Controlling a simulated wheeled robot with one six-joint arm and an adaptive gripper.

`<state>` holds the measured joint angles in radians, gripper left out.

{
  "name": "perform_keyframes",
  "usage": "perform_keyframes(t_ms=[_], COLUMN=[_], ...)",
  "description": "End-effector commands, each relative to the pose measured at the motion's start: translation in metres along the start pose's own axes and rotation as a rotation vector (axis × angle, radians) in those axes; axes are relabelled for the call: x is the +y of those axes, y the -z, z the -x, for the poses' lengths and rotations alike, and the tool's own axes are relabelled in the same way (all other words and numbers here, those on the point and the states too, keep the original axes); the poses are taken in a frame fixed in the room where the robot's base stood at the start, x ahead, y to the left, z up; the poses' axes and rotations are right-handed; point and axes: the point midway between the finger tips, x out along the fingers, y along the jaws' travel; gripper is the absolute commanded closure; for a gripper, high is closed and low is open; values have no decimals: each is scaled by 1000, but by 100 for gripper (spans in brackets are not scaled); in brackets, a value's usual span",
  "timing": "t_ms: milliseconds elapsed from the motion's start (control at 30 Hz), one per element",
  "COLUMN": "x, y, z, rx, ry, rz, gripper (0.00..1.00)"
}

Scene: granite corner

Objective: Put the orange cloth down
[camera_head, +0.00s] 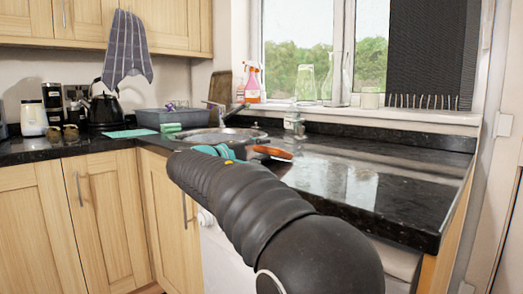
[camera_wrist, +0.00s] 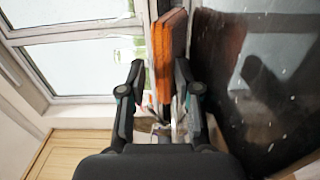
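The orange cloth (camera_head: 272,152) looks like a folded flat slab. In the head view it sticks out to the right past my gripper (camera_head: 225,151), over the dark granite counter. In the wrist view the cloth (camera_wrist: 167,58) is seen edge-on between the two fingers of my gripper (camera_wrist: 160,68). My gripper is shut on it and holds it clear of the counter, with its blurred reflection in the stone beside it. The exact contact of the finger farther from the counter is hard to see. My arm hides part of the counter below.
Bare glossy granite counter (camera_head: 350,180) lies to the right of my gripper. A sink (camera_head: 215,135) is behind it. A pink spray bottle (camera_head: 252,84), a glass carafe (camera_head: 305,82) and a small jar (camera_head: 370,98) stand on the windowsill. A grey basin (camera_head: 165,118) stands left.

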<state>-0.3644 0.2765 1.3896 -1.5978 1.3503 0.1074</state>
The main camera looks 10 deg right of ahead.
Motion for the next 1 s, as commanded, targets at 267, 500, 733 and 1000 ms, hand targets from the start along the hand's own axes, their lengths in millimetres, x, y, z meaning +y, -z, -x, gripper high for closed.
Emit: perform_keyframes(t_ms=[267,500,733,1000], x=[-3,2,4,5], y=[3,2,1,1], z=[29,78,110,120], rx=[2,2,-1,-2], ry=[13,9,7,7], rz=[15,11,9,8], gripper=[68,68,68,68])
